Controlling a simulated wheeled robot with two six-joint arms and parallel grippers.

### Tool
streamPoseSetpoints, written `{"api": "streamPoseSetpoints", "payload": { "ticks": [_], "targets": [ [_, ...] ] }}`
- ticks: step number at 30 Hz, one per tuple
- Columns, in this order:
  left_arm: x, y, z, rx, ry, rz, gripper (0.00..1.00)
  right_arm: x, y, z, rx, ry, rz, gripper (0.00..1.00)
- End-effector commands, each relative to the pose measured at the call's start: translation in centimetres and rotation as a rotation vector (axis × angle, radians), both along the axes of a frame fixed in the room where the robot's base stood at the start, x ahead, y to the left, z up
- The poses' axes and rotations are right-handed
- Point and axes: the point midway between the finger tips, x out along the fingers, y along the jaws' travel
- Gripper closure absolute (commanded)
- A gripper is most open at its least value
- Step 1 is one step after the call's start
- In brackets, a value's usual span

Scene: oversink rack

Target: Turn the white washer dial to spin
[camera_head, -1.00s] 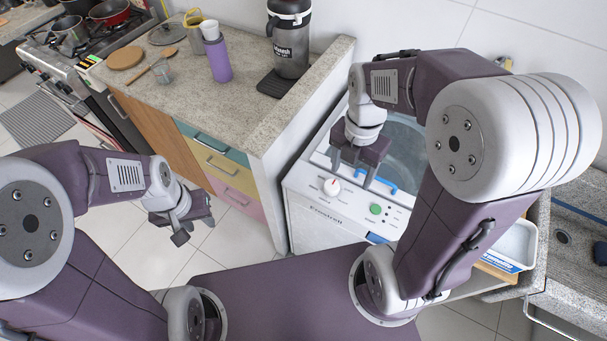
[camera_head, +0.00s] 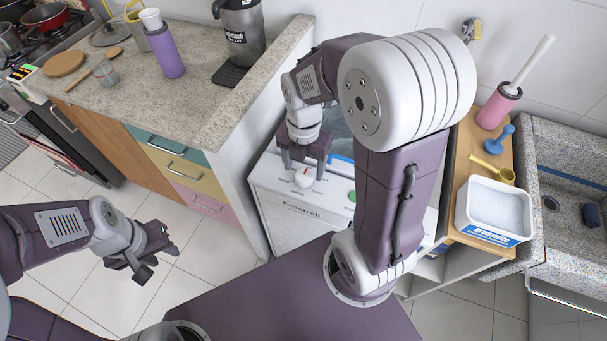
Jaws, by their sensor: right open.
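The white washer (camera_head: 285,212) stands below the right end of the counter, its front panel marked "Frostroll". Its white dial (camera_head: 303,180) has a small red mark near the top; the printed settings are too small to read. A green button (camera_head: 351,196) is to the dial's right, partly beside my arm. My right gripper (camera_head: 304,171) is open and empty, with its fingers at either side of the dial in the picture; whether they touch it I cannot tell. My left gripper (camera_head: 158,262) is open and empty over the floor at the left, well away from the washer.
The counter (camera_head: 200,110) holds a coffee machine (camera_head: 240,35), a purple bottle (camera_head: 166,53) and a glass (camera_head: 106,73). Right of my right arm, a wooden shelf holds a white tub (camera_head: 495,210), a yellow scoop (camera_head: 492,170) and a pink brush holder (camera_head: 497,106). A sink (camera_head: 575,195) adjoins it.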

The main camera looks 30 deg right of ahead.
Motion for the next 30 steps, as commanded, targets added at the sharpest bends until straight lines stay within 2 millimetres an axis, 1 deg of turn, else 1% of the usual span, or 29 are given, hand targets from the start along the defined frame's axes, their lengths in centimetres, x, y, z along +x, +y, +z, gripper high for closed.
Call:
{"api": "streamPoseSetpoints", "payload": {
  "ticks": [1,3,6,14,15,17,18,20,21,30],
  "targets": [
    [0.0,0.0,-0.5,0.0,0.0,0.0,0.64,-0.1,0.0,-1.2,0.0,0.003,0.0,0.34],
    [0.0,0.0,-0.8,0.0,0.0,0.0,0.64,-0.1,0.0,-2.1,0.0,0.003,0.0,0.34],
    [0.0,0.0,-0.9,0.0,0.0,0.0,0.64,0.0,0.0,-2.8,0.0,0.001,0.0,0.34],
    [0.0,0.0,-0.9,0.0,0.0,0.0,0.64,0.0,0.0,-3.0,0.0,0.0,0.0,0.34],
    [0.0,0.0,-0.9,0.0,0.0,0.0,0.64,0.0,0.0,-3.0,0.0,0.0,0.0,0.39],
    [0.0,0.0,-0.9,0.0,0.0,0.0,0.64,0.0,0.0,-3.0,0.0,0.0,0.0,0.56],
    [0.0,0.0,-0.9,0.0,0.0,0.0,0.64,0.0,0.0,-3.0,0.0,0.0,0.0,0.67],
    [0.0,0.0,-0.9,0.0,0.0,0.0,0.64,0.0,0.0,-3.0,0.0,0.0,0.0,0.84],
    [0.0,0.0,-0.9,0.0,0.0,0.0,0.64,0.0,0.0,-3.0,0.0,0.0,0.0,0.95],
    [0.0,0.0,-0.5,0.0,0.0,0.0,0.64,0.0,0.0,-2.9,-0.001,0.001,-0.038,0.96]
  ]
}}
